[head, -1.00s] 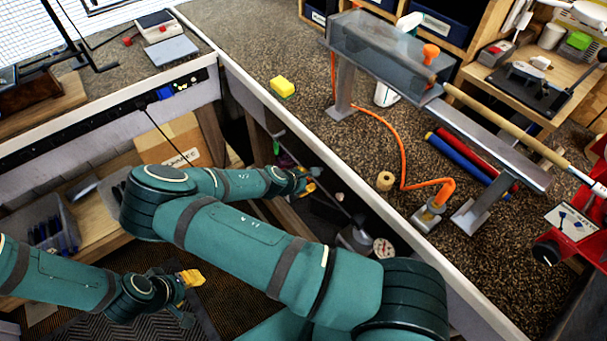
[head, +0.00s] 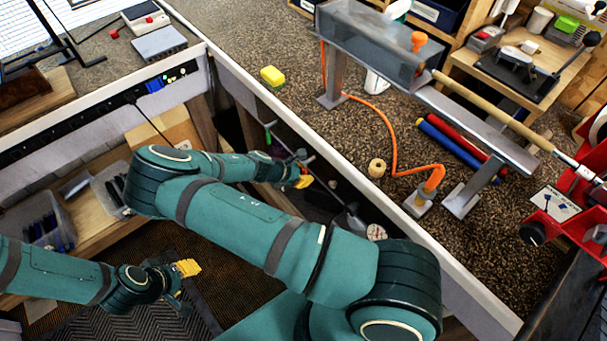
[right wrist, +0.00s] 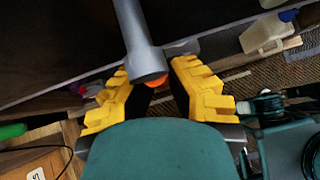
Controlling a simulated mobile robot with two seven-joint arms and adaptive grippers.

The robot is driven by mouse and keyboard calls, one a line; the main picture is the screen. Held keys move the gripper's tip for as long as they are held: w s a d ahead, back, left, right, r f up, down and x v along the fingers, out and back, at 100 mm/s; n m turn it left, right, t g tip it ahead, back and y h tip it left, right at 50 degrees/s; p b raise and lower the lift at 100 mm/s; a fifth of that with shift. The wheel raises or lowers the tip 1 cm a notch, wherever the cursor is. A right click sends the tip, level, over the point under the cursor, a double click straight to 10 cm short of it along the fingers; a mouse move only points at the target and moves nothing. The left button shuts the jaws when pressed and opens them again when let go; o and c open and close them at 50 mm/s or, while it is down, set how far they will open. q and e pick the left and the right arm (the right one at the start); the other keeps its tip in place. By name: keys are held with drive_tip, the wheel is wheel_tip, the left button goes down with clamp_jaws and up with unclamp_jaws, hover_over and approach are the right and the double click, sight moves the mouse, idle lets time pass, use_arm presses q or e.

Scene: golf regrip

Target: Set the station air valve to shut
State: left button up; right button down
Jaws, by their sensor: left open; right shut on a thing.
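What looks like the air valve is a small grey block (head: 418,204) with a tilted orange handle (head: 434,179), on the speckled bench near its front edge. An orange hose (head: 394,140) runs from it towards the grey, see-through station trough (head: 375,45). My right gripper (head: 304,178) is in front of and below the bench edge, left of the valve and apart from it. In the right wrist view its yellow fingers (right wrist: 158,92) are shut on a grey rod-like thing (right wrist: 138,38) with an orange tip. My left gripper (head: 186,284) hangs low at the left, open and empty.
A golf club (head: 495,118) lies along the station, with an orange knob (head: 418,41) by the trough. A wooden spool (head: 377,168) stands left of the valve. Red and blue rolls (head: 455,145) lie behind it. A red unit (head: 585,185) stands at the right.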

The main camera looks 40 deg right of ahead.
drive_tip(key=shift+s+f, duration=0.1)
drive_tip(key=c, duration=0.9)
unclamp_jaws()
drive_tip(key=shift+d, duration=0.1)
drive_tip(key=v, duration=1.2)
